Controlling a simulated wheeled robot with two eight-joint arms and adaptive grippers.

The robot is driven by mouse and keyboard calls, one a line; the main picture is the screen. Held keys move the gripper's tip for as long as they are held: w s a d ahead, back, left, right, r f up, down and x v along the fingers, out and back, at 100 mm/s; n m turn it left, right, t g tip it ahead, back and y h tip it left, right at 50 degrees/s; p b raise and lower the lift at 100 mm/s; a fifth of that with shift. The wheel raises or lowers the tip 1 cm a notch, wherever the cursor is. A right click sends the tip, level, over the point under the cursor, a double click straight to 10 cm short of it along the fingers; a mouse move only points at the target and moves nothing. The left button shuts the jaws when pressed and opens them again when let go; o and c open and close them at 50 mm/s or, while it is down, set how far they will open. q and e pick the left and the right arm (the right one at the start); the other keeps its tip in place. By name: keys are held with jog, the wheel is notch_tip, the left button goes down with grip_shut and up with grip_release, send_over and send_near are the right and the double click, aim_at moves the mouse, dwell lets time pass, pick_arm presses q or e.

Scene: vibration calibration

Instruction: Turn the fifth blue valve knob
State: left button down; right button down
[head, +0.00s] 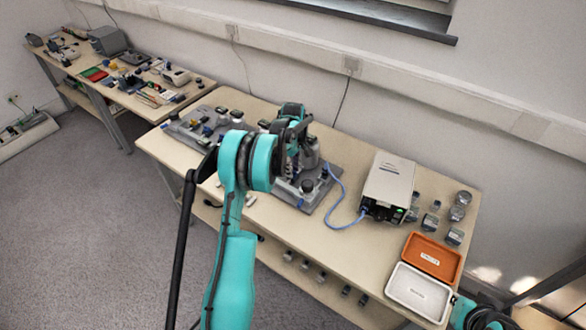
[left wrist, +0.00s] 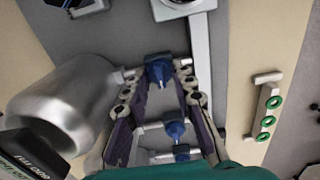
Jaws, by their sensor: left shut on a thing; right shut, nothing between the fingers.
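My left gripper (left wrist: 160,78) is shut on a blue valve knob (left wrist: 158,71), which sits between its fingertips in the left wrist view. More blue knobs (left wrist: 175,130) show lower down between the fingers, on pale pipework. I cannot tell from these views which number the held knob has. In the head view my left gripper (head: 293,158) is over the grey valve rig (head: 318,196) on the table, and my arm hides much of it. My right gripper (head: 487,319) is partly cut off at the bottom right edge, shut, with nothing seen in it.
A silver cylinder (left wrist: 70,100) stands close beside the left finger. A white box (head: 389,180) with a blue cable, metal weights (head: 457,212), an orange tray (head: 433,256) and a white tray (head: 419,290) stand to the right. Another cluttered table (head: 125,75) is at the far left.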

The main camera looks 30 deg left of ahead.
pick_arm(q)
jog(key=m+p, duration=0.1)
jog(key=m, duration=0.3)
jog(key=shift+m, duration=0.4)
jog(key=m, duration=0.4)
jog(key=shift+m, duration=0.3)
jog(key=m, duration=0.4)
jog(key=shift+p, duration=0.35)
jog(key=shift+m, duration=2.2)
jog(key=c, duration=1.2)
grip_release()
